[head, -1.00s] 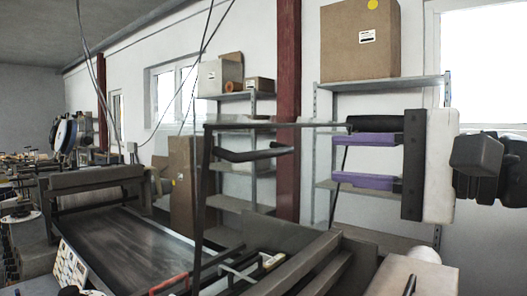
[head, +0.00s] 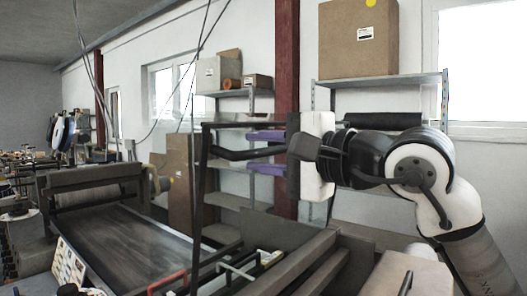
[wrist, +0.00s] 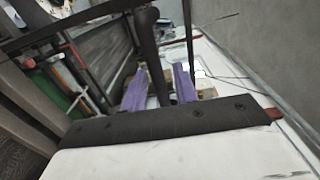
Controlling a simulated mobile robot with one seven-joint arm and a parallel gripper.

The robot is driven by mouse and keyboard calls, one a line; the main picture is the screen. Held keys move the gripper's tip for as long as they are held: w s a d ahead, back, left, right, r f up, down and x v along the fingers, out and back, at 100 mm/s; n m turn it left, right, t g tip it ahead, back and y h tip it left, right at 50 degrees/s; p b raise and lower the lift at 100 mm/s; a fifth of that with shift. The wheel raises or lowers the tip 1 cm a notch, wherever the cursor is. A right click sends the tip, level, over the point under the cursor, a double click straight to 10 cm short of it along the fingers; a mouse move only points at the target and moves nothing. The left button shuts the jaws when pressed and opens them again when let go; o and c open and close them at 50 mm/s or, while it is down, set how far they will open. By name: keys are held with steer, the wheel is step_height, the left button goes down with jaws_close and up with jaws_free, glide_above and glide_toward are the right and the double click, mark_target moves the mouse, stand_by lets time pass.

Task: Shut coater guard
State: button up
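The coater guard (head: 203,175) is a thin dark frame standing raised, nearly upright, over the machine. Its black handle bar (head: 243,155) juts from the frame toward my gripper. My gripper (head: 264,152) has purple fingers, one above and one below the bar's level, with a gap between them. In the wrist view the bar (wrist: 146,45) runs between the two purple fingers (wrist: 160,88), with a gap at its sides. I cannot tell whether the fingers touch it.
The conveyor belt (head: 125,240) lies left of the guard, with a roller (head: 95,178) at its far end. A red handle (head: 167,282) is at the front. Shelving (head: 385,79) with a big carton (head: 357,40) stands behind my arm. Cables hang at upper left.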

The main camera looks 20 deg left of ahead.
steer(key=shift+c, duration=0.4)
jaws_close()
steer(key=shift+a, duration=0.15)
